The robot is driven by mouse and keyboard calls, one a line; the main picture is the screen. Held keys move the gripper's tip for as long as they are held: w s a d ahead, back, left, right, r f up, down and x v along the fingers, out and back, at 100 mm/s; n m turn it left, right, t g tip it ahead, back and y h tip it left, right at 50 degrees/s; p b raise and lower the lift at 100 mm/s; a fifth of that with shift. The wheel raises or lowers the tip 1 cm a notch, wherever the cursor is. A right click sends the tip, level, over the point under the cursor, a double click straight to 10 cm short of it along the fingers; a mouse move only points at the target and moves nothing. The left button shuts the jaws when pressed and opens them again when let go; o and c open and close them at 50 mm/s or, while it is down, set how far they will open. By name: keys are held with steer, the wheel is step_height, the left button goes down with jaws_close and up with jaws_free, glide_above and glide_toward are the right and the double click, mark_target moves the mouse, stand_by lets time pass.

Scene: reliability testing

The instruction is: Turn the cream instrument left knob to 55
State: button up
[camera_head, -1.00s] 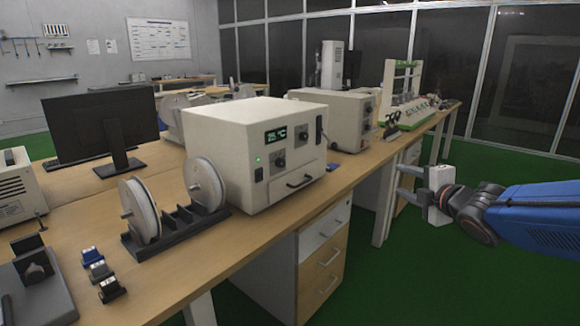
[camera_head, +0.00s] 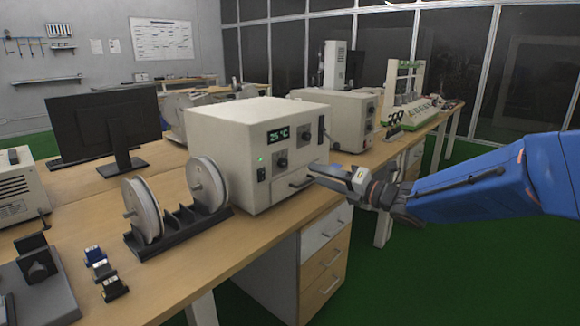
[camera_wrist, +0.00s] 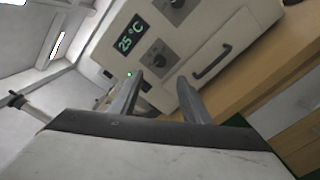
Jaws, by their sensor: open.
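The cream instrument (camera_head: 238,150) is a box on the wooden bench with a green display reading 25 °C. Its left knob (camera_head: 281,161) is dark and round, below the display. A second knob (camera_head: 304,133) sits higher and to the right. In the wrist view the left knob (camera_wrist: 158,58) is beyond my fingertips, and the right knob (camera_wrist: 179,6) is near the top edge. The knob's pointer setting is too small to read. My gripper (camera_head: 313,173) is open and empty, in front of the instrument's face near its handle, apart from the left knob.
A dark drawer handle (camera_head: 300,181) sticks out low on the instrument's front. Two white reels on a black rack (camera_head: 180,230) stand to its left. A second cream box (camera_head: 340,118) stands behind. My arm reaches in from the right, over the open green floor.

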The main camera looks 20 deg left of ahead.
mark_target(286, 164)
steer(key=x, duration=1.2)
steer(key=shift+c, duration=0.5)
steer(key=c, duration=0.9)
